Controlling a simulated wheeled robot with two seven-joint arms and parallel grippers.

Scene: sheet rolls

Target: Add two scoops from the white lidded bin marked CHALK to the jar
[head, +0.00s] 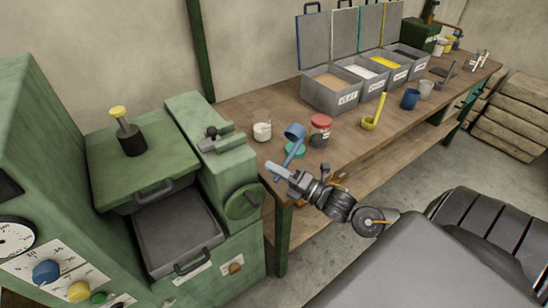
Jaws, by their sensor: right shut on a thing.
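My right gripper (279,174) is shut on the handle of a blue scoop (295,132), held up over the front edge of the workbench with its cup at the top. Whether the cup holds anything is hard to see. The bin with white contents (363,71) stands second from the left in a row, its white-edged lid (344,37) raised; its label is too small to read surely. A small pale jar (262,131) stands left of the scoop and a red-topped jar (321,129) right of it; I cannot tell which is the task's jar. My left gripper is out of view.
Other open bins, tan (328,83) and yellow (387,63), flank the white one. A teal lid (296,150), yellow scoop (371,122) and blue cup (410,99) lie or stand on the workbench (240,108). A green machine (205,140) stands close on the left.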

